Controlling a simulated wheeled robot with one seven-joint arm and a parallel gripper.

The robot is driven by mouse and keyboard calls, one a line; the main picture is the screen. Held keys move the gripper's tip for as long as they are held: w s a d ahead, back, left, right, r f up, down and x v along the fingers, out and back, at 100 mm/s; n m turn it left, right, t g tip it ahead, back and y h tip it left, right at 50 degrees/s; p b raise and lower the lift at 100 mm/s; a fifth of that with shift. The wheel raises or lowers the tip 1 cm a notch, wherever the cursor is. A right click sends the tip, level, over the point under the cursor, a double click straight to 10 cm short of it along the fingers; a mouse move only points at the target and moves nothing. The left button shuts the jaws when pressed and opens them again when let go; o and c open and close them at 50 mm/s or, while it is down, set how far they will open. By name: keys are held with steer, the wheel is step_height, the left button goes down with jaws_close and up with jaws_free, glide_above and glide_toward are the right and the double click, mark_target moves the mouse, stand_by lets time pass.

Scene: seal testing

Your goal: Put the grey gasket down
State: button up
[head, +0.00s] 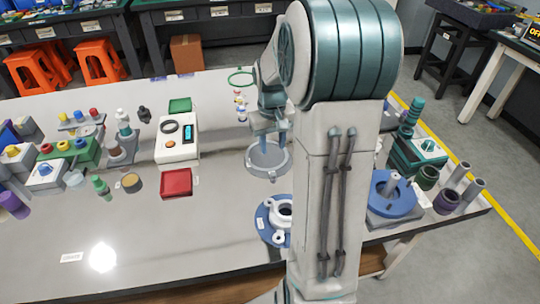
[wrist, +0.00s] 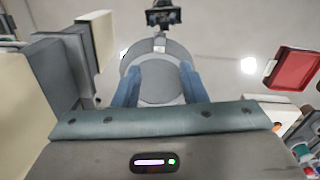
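The grey gasket (head: 256,165) is a round, wide piece in the head view. It hangs under my gripper (head: 270,138), apart from the table and just behind a blue flange. In the wrist view the gasket (wrist: 157,52) lies at the two blue fingers of my gripper (wrist: 160,85). The fingers stand apart, one on each side of its middle, and appear to hold it. The exact contact at the fingertips is hard to make out. My arm hides part of the table to the right of the gasket.
The blue flange (head: 264,231) carries a pale eared part (head: 284,223). A red tray (head: 176,184) and a white instrument (head: 177,150) stand to the left. A blue disc fixture (head: 391,205) stands right of my arm. The front-left table (head: 170,240) is largely clear.

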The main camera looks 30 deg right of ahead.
steer(key=s+a+r+t, duration=0.1)
steer(key=s+a+r, duration=0.2)
steer(key=s+a, duration=0.4)
steer(key=s+a+r+n+t, duration=0.1)
steer(key=s+a+r, duration=0.2)
steer(key=s+a, duration=0.5)
steer(key=shift+s, duration=1)
steer(key=shift+a, duration=0.1)
